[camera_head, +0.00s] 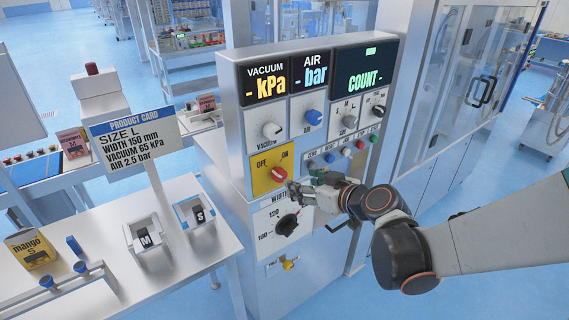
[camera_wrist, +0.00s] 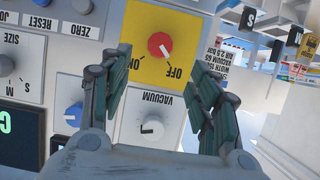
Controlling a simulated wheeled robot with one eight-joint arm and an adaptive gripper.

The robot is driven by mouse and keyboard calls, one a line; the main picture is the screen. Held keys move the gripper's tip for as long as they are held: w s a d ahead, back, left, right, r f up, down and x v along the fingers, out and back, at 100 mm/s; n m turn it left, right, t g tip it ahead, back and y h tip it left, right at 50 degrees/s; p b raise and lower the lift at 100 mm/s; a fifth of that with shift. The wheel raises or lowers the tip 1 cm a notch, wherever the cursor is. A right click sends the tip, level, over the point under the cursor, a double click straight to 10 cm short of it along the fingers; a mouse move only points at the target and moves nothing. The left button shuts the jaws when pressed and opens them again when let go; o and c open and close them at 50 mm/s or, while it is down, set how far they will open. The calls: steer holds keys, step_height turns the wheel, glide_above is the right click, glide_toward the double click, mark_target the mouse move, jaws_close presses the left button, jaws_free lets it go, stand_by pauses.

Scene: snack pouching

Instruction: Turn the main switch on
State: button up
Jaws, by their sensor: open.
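The main switch is a red rotary knob (camera_head: 279,174) on a yellow plate (camera_head: 262,183) marked OFF and ON, on the front of the machine panel. In the wrist view, which shows the panel upside down, the red knob (camera_wrist: 160,45) has a white mark pointing towards OFF. My gripper (camera_head: 305,190) is just right of the yellow plate in the head view. In the wrist view my gripper (camera_wrist: 162,60) is open and empty, its two fingers spread on either side of the yellow plate. Contact with the knob is not visible.
Above the switch are the vacuum knob (camera_head: 271,131) and displays showing only dashes with units. The width dial (camera_head: 288,222) sits below, and several small buttons lie right.

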mark_target(282, 176)
steer(key=b+x, duration=0.1)
steer(key=x, duration=1)
steer(key=c, duration=1.1)
